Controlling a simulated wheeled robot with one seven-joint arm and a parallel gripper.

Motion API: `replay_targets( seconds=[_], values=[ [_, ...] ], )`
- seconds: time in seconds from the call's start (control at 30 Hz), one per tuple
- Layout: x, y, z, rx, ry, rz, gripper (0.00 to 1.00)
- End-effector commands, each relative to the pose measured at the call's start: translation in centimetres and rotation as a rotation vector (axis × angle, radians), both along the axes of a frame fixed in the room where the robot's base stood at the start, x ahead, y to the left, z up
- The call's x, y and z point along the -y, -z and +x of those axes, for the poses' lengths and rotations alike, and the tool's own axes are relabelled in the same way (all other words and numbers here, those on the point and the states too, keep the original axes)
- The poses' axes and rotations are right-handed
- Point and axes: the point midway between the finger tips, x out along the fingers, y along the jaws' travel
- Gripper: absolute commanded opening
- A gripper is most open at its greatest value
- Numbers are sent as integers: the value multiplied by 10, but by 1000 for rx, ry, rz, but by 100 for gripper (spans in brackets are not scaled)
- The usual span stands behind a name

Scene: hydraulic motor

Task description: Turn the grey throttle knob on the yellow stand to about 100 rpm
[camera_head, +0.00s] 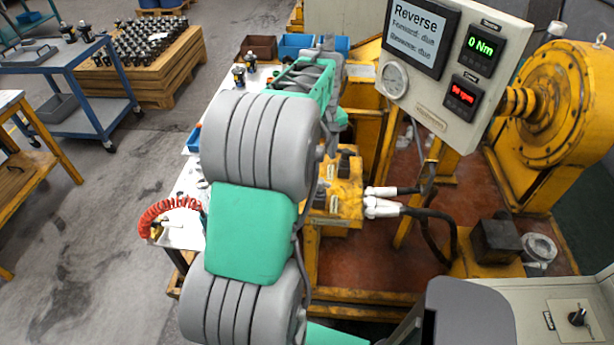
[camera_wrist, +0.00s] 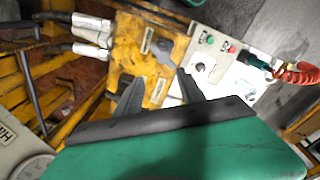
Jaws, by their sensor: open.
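The yellow stand (camera_head: 347,203) is at the centre of the head view, partly behind my arm. It also shows in the wrist view (camera_wrist: 128,56). A dark grey piece (camera_wrist: 162,50) on its top, beside a small label, may be the throttle knob; I cannot tell its setting. My gripper (camera_wrist: 160,82) is open, with its two fingers apart and pointing towards the stand top; nothing is seen held. In the head view my arm hides the gripper. The display panel (camera_head: 432,112) reads "Reverse", a green "0 Nm" and a red rpm figure too small to read surely.
A white control box with green and red buttons (camera_wrist: 220,44) sits beside the stand. White hose fittings (camera_head: 382,204) with dark hoses stick out right. A red coiled hose (camera_head: 165,211) is left of my arm. A large yellow wheel machine (camera_head: 560,100) stands at right.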

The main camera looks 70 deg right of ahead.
Motion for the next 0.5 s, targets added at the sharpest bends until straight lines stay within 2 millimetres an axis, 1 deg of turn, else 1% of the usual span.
replay_targets(
  seconds=[0.1, 0.2, 0.27, 0.37, 0.5],
  values=[
    [-9, 1, -3, -10, -173, 40, 46],
    [-13, 1, -3, -13, -280, 51, 46],
    [-13, 2, -2, -13, -317, 51, 46],
    [-14, 10, -1, -13, -335, 55, 46],
    [-14, 34, -1, -14, -334, 57, 46]
  ],
)
